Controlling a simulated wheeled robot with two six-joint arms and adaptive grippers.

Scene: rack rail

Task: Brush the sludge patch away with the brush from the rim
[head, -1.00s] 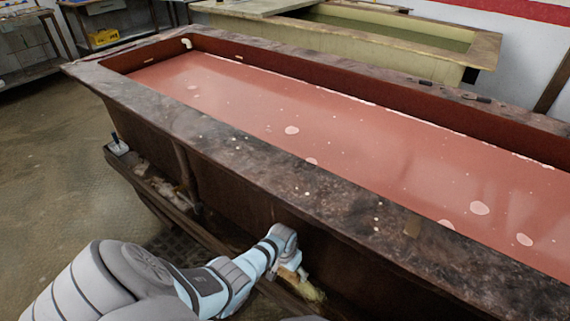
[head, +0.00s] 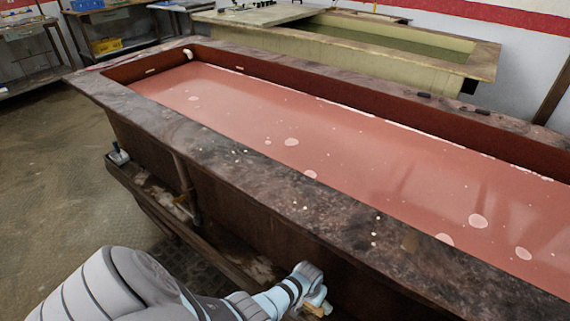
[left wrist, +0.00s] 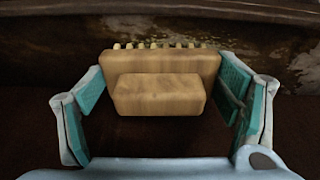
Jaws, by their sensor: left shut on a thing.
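The brush is a pale wooden block with a row of bristles along its far edge. It fills the middle of the left wrist view (left wrist: 160,85), between the teal finger pads of my left gripper (left wrist: 162,78), which is shut on it. In the head view my left gripper (head: 316,302) is low beside the tank's near wall, below the rim (head: 270,185), with a bit of the yellowish brush showing. A small brownish-tan patch (head: 410,243), perhaps the sludge, lies on the near rim, up and right of the gripper. My right gripper is not in view.
The long tank holds reddish liquid (head: 360,170) with pale spots. A ledge (head: 160,205) runs along its near side, with a small grey-white object (head: 118,155) at its left end. A second, cream tank (head: 350,50) stands behind. Floor at left is clear.

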